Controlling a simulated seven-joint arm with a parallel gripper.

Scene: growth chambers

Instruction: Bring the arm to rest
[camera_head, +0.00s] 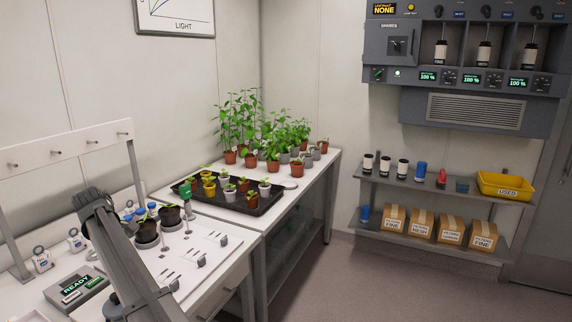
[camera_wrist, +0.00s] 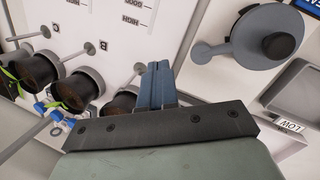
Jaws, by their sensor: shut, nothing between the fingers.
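My gripper (camera_wrist: 156,82) shows in the wrist view with its two blue-grey fingers pressed together, shut and empty. It is over the white bench (camera_wrist: 190,90); its height above the surface is hard to judge. In the head view my grey arm crosses the lower left, and I cannot make out the fingertips there. Dark pots with seedlings (camera_wrist: 76,92) stand to the left of the fingers in the wrist view. They also show on the bench beside my arm in the head view (camera_head: 170,217).
A grey round piece with a dark knob (camera_wrist: 268,42) lies right of the fingers. A console reading READY (camera_head: 75,288) sits at the bench's near left. A black tray (camera_head: 265,204) of potted seedlings is farther back. A shelf (camera_head: 430,187) and wall unit (camera_head: 470,60) stand right. Floor between is clear.

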